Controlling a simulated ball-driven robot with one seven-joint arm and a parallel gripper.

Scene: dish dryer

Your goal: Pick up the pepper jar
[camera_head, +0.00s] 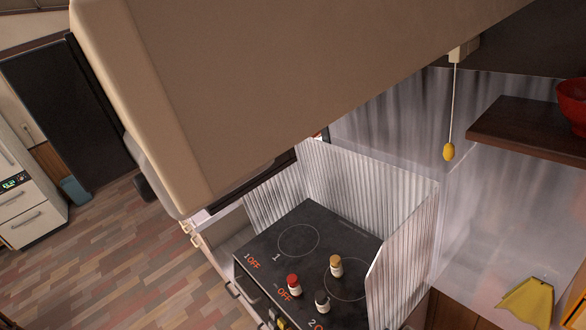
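Three small jars stand upright on the black cooktop (262,245). One has a red cap (293,281), one a tan cap (336,260), and one a dark cap (322,296) over a whitish body. Their labels are too small to read, so I cannot tell for sure which is the pepper jar. The red-capped and dark-capped jars are near the front of the cooktop; the tan-capped one is farther back, by a burner ring. My gripper does not show in this view.
Corrugated metal splash guards (372,189) surround the cooktop's back and sides. A large beige box-like body (240,80) crosses the upper view. A yellow pull knob (449,152) hangs on a cord. A red bowl (573,101) sits on a wooden shelf (515,124). Open floor (110,270) lies left.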

